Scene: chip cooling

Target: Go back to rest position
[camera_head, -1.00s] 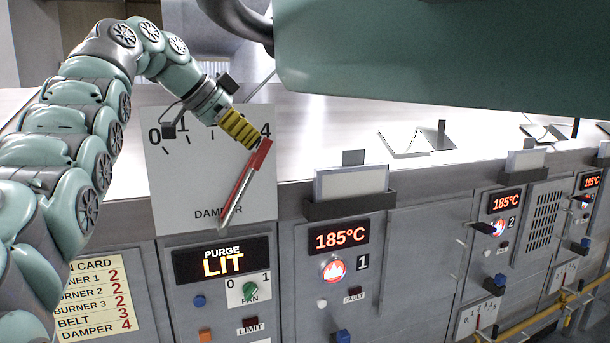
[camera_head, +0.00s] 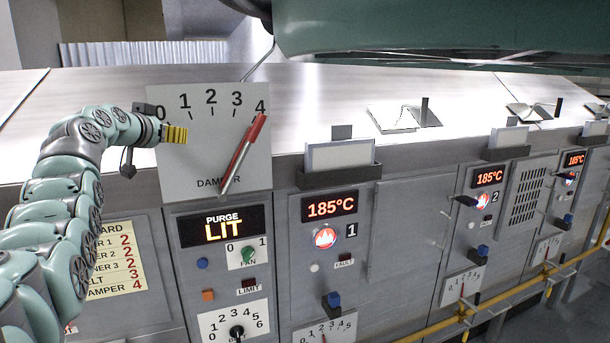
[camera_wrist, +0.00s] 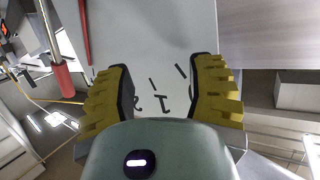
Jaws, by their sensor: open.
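My gripper (camera_head: 176,134) has yellow fingers and is at the left side of the damper dial plate, near the 0 and 1 marks in the head view. In the wrist view my gripper (camera_wrist: 160,95) is open, with nothing between its fingers and the dial plate (camera_wrist: 150,40) beyond them. The damper lever (camera_head: 241,155), a metal bar with a red tip, leans right and points at 4. It stands apart from my gripper, and its red part also shows at the left of the wrist view (camera_wrist: 63,78).
Below the dial is a control panel with a lit PURGE LIT display (camera_head: 222,226). A burner panel (camera_head: 330,206) reading 185°C is to its right, with more panels farther right. A yellow rail (camera_head: 530,278) runs along the lower right. The metal top (camera_head: 330,95) behind is mostly clear.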

